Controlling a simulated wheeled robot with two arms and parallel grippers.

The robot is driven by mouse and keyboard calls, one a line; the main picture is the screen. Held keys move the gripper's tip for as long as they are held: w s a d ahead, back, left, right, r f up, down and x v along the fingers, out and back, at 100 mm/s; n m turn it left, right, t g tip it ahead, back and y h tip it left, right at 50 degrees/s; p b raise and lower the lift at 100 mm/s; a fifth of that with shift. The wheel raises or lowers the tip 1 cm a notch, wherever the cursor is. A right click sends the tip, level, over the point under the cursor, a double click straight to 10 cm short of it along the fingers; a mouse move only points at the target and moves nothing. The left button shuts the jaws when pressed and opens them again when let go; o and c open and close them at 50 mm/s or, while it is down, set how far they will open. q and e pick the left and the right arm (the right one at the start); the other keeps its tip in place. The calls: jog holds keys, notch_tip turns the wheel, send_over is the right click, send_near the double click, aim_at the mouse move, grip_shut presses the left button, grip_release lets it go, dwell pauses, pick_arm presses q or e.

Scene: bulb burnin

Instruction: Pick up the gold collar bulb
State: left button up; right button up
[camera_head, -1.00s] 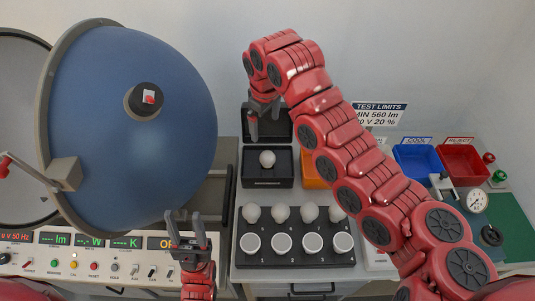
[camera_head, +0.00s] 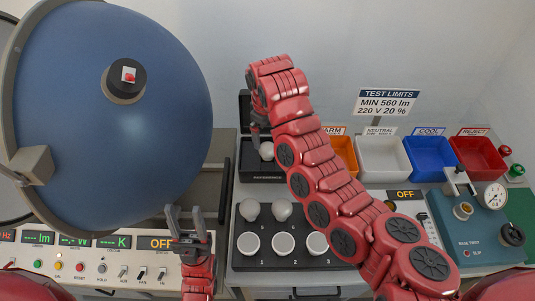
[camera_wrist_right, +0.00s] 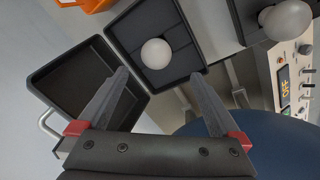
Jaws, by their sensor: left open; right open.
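No gold collar shows on any bulb; the collars are hidden or too small to tell. A white bulb (camera_head: 267,151) lies in the black reference box (camera_head: 266,178), partly covered by my right arm. It also shows in the right wrist view (camera_wrist_right: 156,53). My right gripper (camera_wrist_right: 160,77) is open, its fingertips on either side of the bulb in the picture and apart from it. More white bulbs (camera_head: 282,210) stand at the back of the numbered black rack (camera_head: 300,262). My left gripper (camera_head: 185,210) is open and empty in front of the blue sphere.
The large blue sphere (camera_head: 120,120) fills the left, above a meter panel (camera_head: 60,262). Orange, white (camera_head: 384,158), blue and red (camera_head: 478,157) bins stand at the back right. A base tester (camera_head: 470,225) is at right. My right arm crosses over the rack's right part.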

aim_at(268, 146)
jog(key=f, duration=0.3)
jog(key=f+p, duration=0.1)
jog(key=shift+w+f, duration=0.15)
jog(key=shift+w, duration=0.25)
jog(key=shift+w+d+f+p, duration=0.1)
jog(key=shift+w+f+p, duration=0.1)
jog(key=shift+f+p, duration=0.3)
jog(key=f, duration=0.1)
jog(key=w+f+p, duration=0.1)
jog(key=f, duration=0.1)
jog(key=shift+p, duration=0.3)
jog(key=shift+f, duration=0.7)
jog(key=shift+c, duration=0.3)
jog(key=c, duration=1.3)
jog(key=shift+o, duration=0.2)
jog(key=shift+w+r, duration=0.1)
